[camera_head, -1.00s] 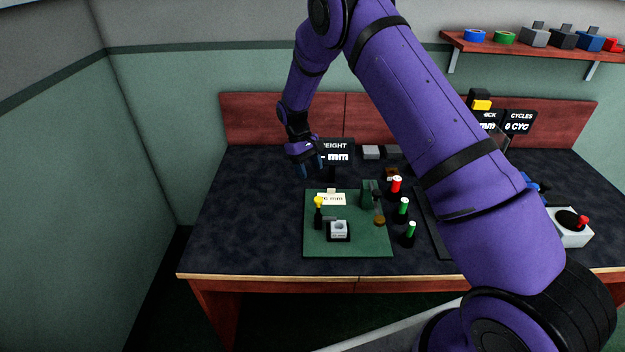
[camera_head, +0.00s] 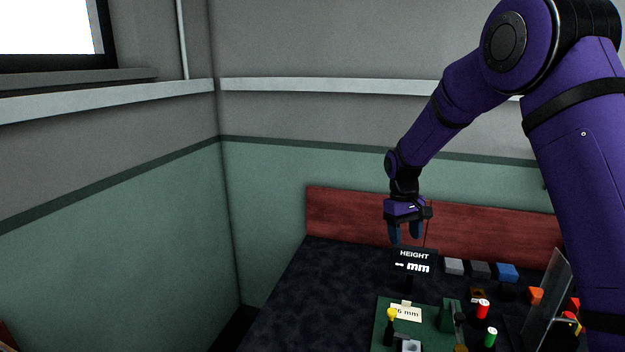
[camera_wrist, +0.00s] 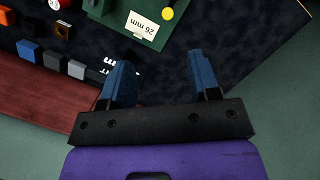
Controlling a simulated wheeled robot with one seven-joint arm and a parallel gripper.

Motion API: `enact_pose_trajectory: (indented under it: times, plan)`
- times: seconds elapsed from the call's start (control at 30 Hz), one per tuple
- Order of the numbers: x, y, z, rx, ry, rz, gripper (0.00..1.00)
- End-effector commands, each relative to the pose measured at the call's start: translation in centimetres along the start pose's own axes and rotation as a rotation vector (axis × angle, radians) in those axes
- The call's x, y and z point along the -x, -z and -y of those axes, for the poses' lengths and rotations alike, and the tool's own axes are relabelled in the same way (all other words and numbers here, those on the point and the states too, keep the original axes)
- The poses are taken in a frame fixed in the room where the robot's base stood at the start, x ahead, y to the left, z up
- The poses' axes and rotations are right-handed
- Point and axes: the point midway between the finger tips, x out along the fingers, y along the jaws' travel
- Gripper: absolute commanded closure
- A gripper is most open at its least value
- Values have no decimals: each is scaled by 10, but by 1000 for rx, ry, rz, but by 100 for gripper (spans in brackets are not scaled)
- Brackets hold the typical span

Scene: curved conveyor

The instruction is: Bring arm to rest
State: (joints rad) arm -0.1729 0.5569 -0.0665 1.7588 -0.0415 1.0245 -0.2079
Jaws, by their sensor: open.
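My gripper (camera_head: 405,232) hangs from my purple arm over the back left part of the dark table, just above the black HEIGHT display (camera_head: 413,262). Its two blue fingers point down and stand apart, with nothing between them. In the wrist view my gripper (camera_wrist: 158,70) also shows open and empty, with bare dark tabletop beyond the fingers. The display (camera_wrist: 112,75) is partly hidden behind one finger there.
A green board (camera_head: 384,312) with a "26 mm" label (camera_head: 407,312) and a yellow-topped post (camera_head: 391,315) lies in front. Grey, dark and blue blocks (camera_head: 480,269) sit along the back. A red-brown back panel (camera_head: 345,210) stands behind. The table's left part is clear.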

Motion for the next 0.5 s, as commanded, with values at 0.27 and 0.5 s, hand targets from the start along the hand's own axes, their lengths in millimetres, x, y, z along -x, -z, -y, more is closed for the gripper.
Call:
enact_pose_trajectory:
  times: [0.27,0.5]
  plan:
    - [78,-74,0,-70,3,-128,44]
    - [124,-143,6,-128,4,-232,44]
